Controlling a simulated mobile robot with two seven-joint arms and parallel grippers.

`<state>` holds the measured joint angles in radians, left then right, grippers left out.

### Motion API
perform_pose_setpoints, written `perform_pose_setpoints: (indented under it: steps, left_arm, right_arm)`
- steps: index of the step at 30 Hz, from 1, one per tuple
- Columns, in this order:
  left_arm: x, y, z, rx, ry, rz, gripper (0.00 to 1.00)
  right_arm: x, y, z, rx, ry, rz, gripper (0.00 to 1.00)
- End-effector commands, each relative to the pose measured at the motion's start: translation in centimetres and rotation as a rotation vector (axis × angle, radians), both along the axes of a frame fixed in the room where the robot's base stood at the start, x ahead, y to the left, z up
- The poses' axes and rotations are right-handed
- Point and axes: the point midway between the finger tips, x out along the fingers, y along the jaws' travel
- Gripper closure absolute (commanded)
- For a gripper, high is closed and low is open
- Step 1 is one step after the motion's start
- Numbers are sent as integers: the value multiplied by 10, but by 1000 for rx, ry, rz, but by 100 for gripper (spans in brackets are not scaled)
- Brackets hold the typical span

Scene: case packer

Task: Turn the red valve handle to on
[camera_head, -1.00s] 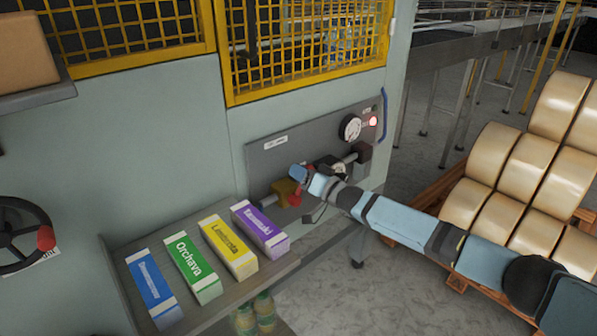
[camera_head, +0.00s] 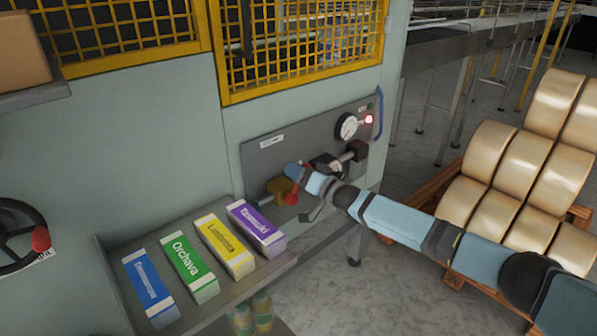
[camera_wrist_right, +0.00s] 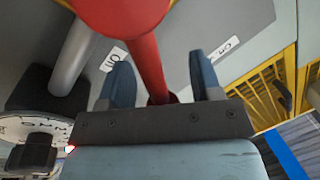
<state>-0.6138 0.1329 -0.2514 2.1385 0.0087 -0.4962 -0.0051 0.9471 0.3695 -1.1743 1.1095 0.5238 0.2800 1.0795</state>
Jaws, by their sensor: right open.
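The red valve handle (camera_head: 292,196) is on the grey panel (camera_head: 262,150) of the machine, beside a yellow valve body (camera_head: 277,190). My right gripper (camera_head: 298,182) is at the handle, its arm coming in from the right. In the right wrist view the red handle (camera_wrist_right: 148,55) runs between the two blue fingers of my open right gripper (camera_wrist_right: 159,60), with gaps visible on both sides. Two small white labels lie behind the fingers; the left one (camera_wrist_right: 113,59) seems to read "On" upside down. The handle's far end is partly hidden. My left gripper is out of view.
A shelf (camera_head: 228,290) with several coloured boxes is below left. A black handwheel (camera_head: 22,232) is far left. Large rolls (camera_head: 527,160) stand on a pallet at right.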

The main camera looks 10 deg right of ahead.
Motion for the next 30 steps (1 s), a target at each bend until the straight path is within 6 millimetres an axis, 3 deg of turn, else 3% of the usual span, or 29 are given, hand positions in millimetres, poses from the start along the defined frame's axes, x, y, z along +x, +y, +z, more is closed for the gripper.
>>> perform_pose_setpoints:
  steps: [5, 19, 30]
  left_arm:
    - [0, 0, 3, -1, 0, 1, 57]
    - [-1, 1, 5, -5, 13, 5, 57]
    - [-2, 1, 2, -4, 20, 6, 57]
  right_arm:
    - [-13, -14, -3, 0, 3, -1, 41]
    - [-82, -84, -13, -1, 1, -1, 41]
    - [-97, -97, -16, 0, 0, -1, 41]
